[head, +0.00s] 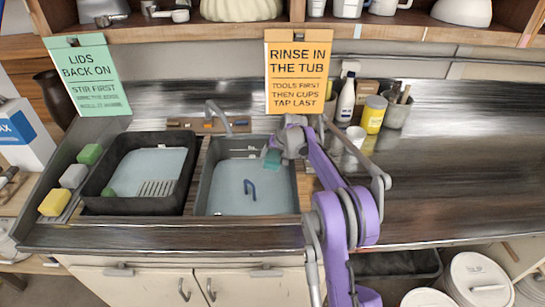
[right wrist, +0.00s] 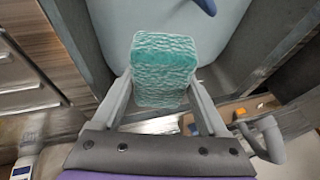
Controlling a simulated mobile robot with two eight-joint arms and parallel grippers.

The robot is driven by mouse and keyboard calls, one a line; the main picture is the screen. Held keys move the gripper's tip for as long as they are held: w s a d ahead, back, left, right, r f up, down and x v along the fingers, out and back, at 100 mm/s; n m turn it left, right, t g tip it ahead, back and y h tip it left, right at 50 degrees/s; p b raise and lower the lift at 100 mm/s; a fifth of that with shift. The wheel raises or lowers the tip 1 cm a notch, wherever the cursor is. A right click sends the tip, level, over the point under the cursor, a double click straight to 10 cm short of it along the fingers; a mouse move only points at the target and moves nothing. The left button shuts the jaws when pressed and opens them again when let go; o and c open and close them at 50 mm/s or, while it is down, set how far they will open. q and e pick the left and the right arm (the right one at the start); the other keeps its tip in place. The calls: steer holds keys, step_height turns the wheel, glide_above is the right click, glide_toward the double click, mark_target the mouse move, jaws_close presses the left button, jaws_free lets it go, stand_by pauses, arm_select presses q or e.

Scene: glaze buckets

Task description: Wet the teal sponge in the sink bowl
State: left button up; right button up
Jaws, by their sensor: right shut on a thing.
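The teal sponge (head: 272,160) is held over the back right part of the sink bowl (head: 203,192), the right one of two basins. My right gripper (head: 280,150) is shut on it; the arm hides part of the bowl's right side. In the right wrist view, the teal sponge (right wrist: 163,62) sits between the two fingers of my right gripper (right wrist: 162,95), with pale blue water or floor of the bowl beyond. I cannot tell whether the sponge touches the water. My left gripper is not in view.
A blue hooked thing (head: 250,189) lies in the sink bowl. A tap (head: 218,116) stands behind it. The dark left basin (head: 112,202) holds a ribbed pale piece and a green thing. Green, grey and yellow sponges (head: 54,202) line the left edge. Bottles and a yellow can (head: 373,115) stand behind right.

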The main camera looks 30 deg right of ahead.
steer(key=shift+r+p, duration=1.5)
steer(key=shift+r, duration=2.35)
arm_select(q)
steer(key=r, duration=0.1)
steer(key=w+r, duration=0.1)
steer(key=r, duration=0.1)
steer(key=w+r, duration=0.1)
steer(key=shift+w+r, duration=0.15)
arm_select(e)
steer(key=shift+f, duration=0.1)
